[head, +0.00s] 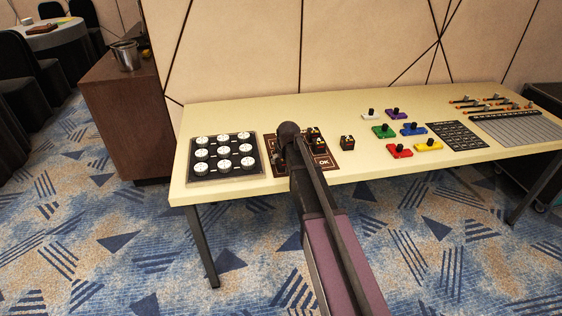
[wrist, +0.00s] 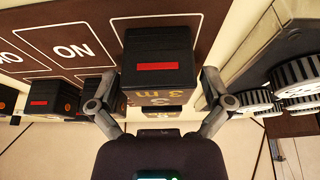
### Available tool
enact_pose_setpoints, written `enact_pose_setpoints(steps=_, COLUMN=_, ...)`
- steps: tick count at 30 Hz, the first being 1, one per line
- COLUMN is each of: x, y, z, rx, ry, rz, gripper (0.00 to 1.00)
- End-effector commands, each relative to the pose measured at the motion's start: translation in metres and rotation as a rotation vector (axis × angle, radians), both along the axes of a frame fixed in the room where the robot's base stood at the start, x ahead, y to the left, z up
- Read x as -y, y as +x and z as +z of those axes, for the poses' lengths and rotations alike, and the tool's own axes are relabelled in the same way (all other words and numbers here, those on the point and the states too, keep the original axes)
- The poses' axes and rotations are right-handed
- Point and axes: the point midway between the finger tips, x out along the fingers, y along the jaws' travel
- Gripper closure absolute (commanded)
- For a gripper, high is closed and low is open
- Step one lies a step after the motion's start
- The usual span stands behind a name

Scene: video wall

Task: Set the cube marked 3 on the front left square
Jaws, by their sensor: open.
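In the wrist view a black cube marked 3 (wrist: 157,55) has a red bar on one face and yellow figures on the face below it. My gripper (wrist: 162,92) is open, with one finger on either side of this cube; whether a finger touches it I cannot tell. The cube appears to be at the brown mat (wrist: 70,30) with white-outlined squares and words. In the head view the mat (head: 322,162) is partly hidden by my arm, which also hides the gripper and this cube.
Other dark cubes stand near: one with a red bar (wrist: 52,97) in the wrist view, and one right of the mat (head: 348,142) in the head view. A panel of white dials (head: 224,158) lies left of the mat. Coloured blocks with knobs (head: 412,129) lie farther right.

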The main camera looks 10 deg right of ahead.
Motion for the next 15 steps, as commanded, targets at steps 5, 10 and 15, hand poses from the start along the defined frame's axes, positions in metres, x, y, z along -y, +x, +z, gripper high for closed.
enact_pose_setpoints(steps=5, x=0.000, y=0.000, z=0.000, rx=0.000, ry=0.000, rz=0.000, gripper=0.00)
enact_pose_setpoints(steps=10, x=0.000, y=0.000, z=0.003, rx=0.000, ry=0.000, rz=0.000, gripper=0.00)
enact_pose_setpoints(steps=15, x=0.000, y=-0.003, z=0.011, rx=0.000, ry=0.000, rz=0.000, gripper=0.00)
